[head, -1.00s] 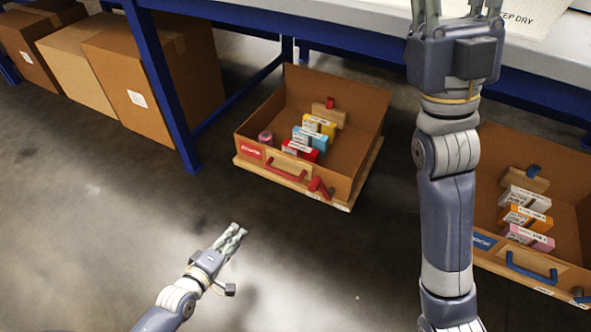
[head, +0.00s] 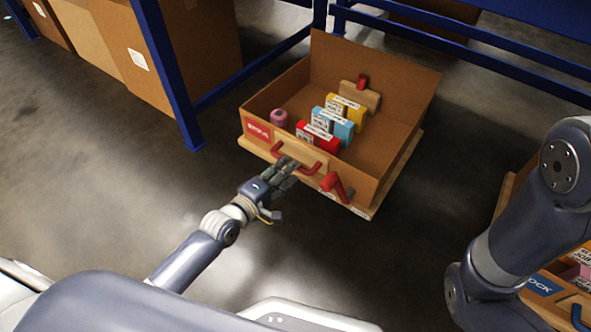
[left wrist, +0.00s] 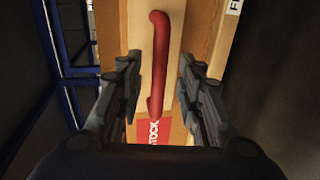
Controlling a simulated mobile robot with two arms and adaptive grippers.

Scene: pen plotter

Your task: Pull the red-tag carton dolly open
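My left gripper (head: 288,168) is at the left part of this handle. In the left wrist view, the red handle (left wrist: 160,50) runs lengthwise between the two spread fingers (left wrist: 159,72), with gaps on both sides. The tag (left wrist: 155,130) shows below it. My right gripper is outside the views; only its arm shows at right.
A red lever (head: 336,186) sticks out at the dolly's front right. The carton holds several small boxes (head: 330,125) and a pink roll (head: 279,117). A blue table leg (head: 168,75) stands left of it. A blue-tag carton (head: 545,285) is partly behind my right arm. Floor in front is mostly clear.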

